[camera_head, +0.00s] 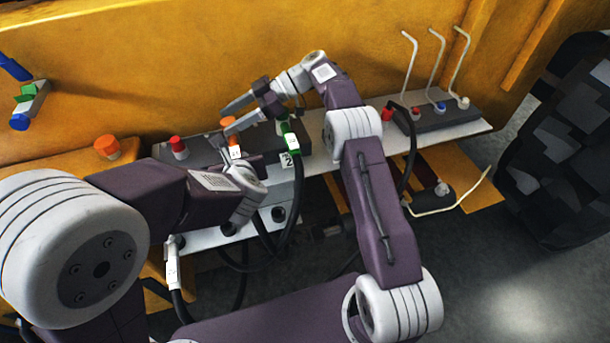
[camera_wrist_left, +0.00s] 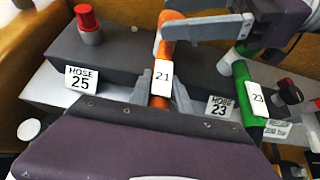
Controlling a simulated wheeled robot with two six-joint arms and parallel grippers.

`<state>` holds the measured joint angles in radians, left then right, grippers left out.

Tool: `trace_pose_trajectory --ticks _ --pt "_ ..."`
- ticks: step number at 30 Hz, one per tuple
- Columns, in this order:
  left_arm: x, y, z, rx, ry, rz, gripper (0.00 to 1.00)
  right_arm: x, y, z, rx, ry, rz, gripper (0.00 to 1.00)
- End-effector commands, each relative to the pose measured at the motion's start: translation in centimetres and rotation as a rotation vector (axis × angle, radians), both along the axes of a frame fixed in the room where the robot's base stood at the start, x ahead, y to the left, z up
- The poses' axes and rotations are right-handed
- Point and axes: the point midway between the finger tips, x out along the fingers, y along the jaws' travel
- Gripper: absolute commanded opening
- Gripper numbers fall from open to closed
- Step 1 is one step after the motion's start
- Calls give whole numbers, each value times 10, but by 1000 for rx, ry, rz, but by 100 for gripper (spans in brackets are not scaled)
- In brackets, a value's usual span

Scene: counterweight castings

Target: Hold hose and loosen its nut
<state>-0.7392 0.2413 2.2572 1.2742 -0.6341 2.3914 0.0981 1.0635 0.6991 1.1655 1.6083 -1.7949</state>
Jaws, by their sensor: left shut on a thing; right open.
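An orange hose end with a white label reading 21 (camera_head: 235,153) stands at the dark manifold block, between the two arms. It also shows in the left wrist view (camera_wrist_left: 161,100). My left gripper (camera_head: 240,160) is shut on this orange hose, one finger on each side near its label. My right gripper (camera_head: 229,121) is open, its fingers reaching in from the right on either side of the orange upper end (camera_head: 228,122). In the left wrist view a grey right finger crosses in front of that end (camera_wrist_left: 170,22). I cannot tell whether it touches. The nut is not clearly distinguishable.
A green hose (camera_head: 290,140) labelled 23 stands close right. A red cap (camera_head: 178,147) is left on the block. Signs reading HOSE 25 (camera_wrist_left: 82,78) and HOSE 23 (camera_wrist_left: 219,107) are on it. Dark hoses hang in front. Bent levers (camera_head: 437,65) stand farther right.

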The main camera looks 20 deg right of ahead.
Motion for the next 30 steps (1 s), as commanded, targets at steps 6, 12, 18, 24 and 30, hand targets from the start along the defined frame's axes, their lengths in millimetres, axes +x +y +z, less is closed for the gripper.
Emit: trace_pose_trajectory --ticks 6,12,18,24,30 --pt "0 0 -1 1 3 -1 0 -1 1 2 4 1 -97 57" --pt "0 0 -1 1 2 -1 0 -5 1 2 1 -1 -232 57" --pt "0 0 -1 0 2 0 0 -9 -4 2 -6 -1 -401 57" --pt "0 0 -1 0 1 0 0 -24 -50 21 -5 -4 -397 57" --pt "0 0 0 0 1 0 0 -41 -92 40 -4 -2 -395 57"
